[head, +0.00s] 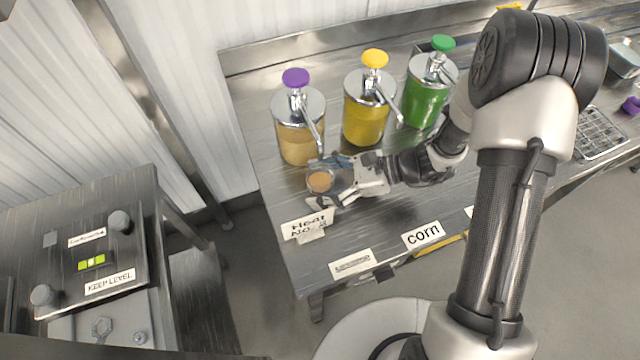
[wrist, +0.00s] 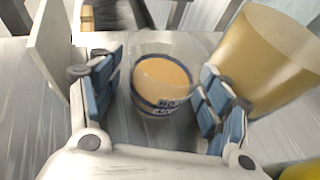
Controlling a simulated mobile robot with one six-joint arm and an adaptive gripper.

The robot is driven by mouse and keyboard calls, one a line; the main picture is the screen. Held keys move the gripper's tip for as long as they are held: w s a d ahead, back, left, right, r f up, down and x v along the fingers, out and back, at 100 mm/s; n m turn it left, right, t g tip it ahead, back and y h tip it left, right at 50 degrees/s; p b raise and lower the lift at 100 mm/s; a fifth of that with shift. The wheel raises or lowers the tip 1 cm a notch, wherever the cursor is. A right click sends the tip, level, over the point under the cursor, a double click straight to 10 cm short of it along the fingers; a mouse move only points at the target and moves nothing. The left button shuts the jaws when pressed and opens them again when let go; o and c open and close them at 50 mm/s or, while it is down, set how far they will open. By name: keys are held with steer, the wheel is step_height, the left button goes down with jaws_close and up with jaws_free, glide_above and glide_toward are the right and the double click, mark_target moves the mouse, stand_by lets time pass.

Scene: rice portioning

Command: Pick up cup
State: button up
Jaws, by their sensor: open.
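A small clear cup (head: 320,182) with tan contents stands on the steel table in front of the purple-topped dispenser. In the wrist view the cup (wrist: 163,84) has a blue band with lettering and sits between the blue finger pads. My gripper (head: 334,181) is open around the cup, with a finger on either side.
The purple-topped dispenser (head: 300,125) stands just behind the cup, with yellow (head: 366,110) and green (head: 428,95) dispensers to its right. A white sign (head: 307,225) stands in front of the cup, near the table's left edge. A control cabinet (head: 85,250) is at left, across a gap.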

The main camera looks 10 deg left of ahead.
steer(key=shift+c, duration=0.3)
steer(key=c, duration=1.3)
steer(key=shift+r, duration=0.2)
